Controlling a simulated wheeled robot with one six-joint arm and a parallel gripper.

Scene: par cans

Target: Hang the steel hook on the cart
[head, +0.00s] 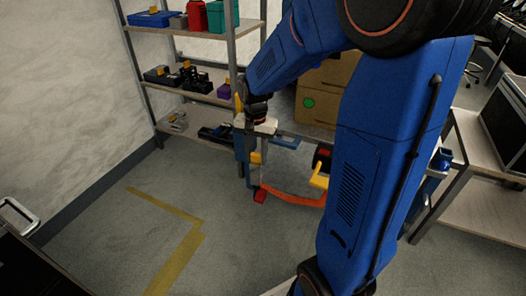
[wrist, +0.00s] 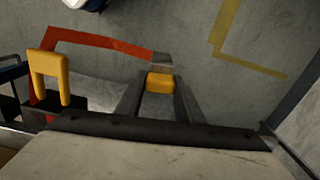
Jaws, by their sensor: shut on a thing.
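My gripper (head: 252,165) points down in the head view, in front of the shelving. In the wrist view its two dark fingers (wrist: 158,100) are shut on a yellow block (wrist: 160,82); a grey steel end (wrist: 161,63) shows just beyond it. I take this for the steel hook, though its full shape is hidden. An orange-red band (wrist: 100,41) runs left from the steel end and bends back; I cannot tell whether they touch. A yellow fork-shaped part (wrist: 48,68) stands near the band's far bend. I cannot tell for sure which thing is the cart; my arm hides much.
A shelf rack (head: 232,50) with bins and tools stands behind. Cardboard boxes (head: 323,98) are stacked behind my arm. A wooden-topped bench (head: 480,213) stands at right. A black case (head: 35,265) is at lower left. Floor with a yellow line (head: 178,262) is clear.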

